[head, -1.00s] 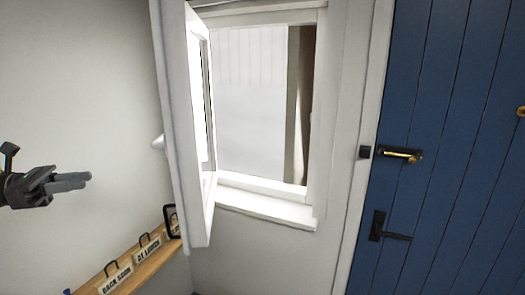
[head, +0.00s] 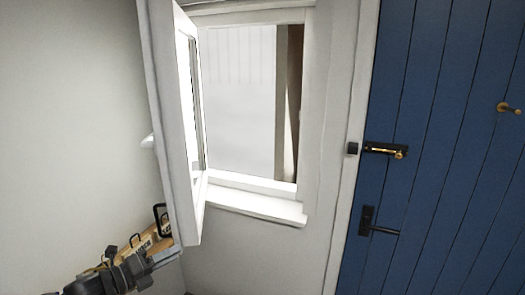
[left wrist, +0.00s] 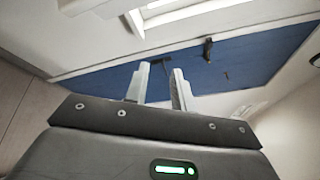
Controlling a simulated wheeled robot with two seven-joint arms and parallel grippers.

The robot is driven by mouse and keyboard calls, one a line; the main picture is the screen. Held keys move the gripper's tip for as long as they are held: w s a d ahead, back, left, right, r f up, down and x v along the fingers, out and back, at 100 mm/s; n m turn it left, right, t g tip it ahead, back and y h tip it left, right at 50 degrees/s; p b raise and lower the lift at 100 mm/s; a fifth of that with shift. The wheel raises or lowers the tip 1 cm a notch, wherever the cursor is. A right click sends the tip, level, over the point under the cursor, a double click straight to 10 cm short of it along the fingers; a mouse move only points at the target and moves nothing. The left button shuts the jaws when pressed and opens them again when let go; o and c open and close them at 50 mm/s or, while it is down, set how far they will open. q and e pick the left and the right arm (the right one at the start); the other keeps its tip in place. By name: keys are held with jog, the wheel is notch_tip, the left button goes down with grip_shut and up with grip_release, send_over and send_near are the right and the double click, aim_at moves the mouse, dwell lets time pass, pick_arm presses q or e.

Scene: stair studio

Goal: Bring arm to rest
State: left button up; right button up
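My left gripper (head: 168,257) is at the lower left of the head view, in front of a wooden shelf and below the open window sash. In the left wrist view its two fingers (left wrist: 160,75) stand apart with nothing between them, and the blue door shows through the gap. My left arm comes in from the bottom left corner. My right gripper is in neither view.
The white window sash (head: 177,130) stands swung open into the room above the gripper. Signs on the shelf are partly hidden behind the gripper. A blue door (head: 430,150) with a black handle (head: 378,228) is at right. The wall between is clear.

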pick_arm(q)
jog(key=s+d+f+n+t+y, duration=0.1)
jog(key=s+d+f+n+y, duration=0.2)
jog(key=s+f+n+y, duration=0.55)
jog(key=s+a+f+n+g+y, duration=0.15)
jog(key=s+f+n+g, duration=0.45)
jog(key=s+n, duration=0.6)
jog(key=s+a+f+n+g+y, duration=0.15)
jog(key=s+f+n+g, duration=0.25)
jog(key=s+f+n, duration=0.75)
jog(key=s+f+m+b, duration=0.15)
jog(key=f+b, duration=0.25)
jog(key=f, duration=0.8)
jog(key=s+f+g+b, duration=0.1)
jog(key=s+f+b, duration=0.15)
jog(key=f, duration=0.95)
jog(key=s+f+b, duration=0.1)
jog(key=f+b, duration=0.3)
jog(key=f, duration=0.8)
jog(key=s+a+f+b, duration=0.2)
jog(key=s+f+b, duration=0.1)
jog(key=s+f, duration=0.4)
jog(key=s+a+f+g+b, duration=0.1)
jog(key=s+f+b, duration=0.3)
jog(key=s+f, duration=0.4)
notch_tip(320, 180, down, 5)
jog(key=shift+s+a+f+y, duration=0.2)
jog(key=shift+a+y, duration=0.15)
jog(key=shift+a, duration=0.2)
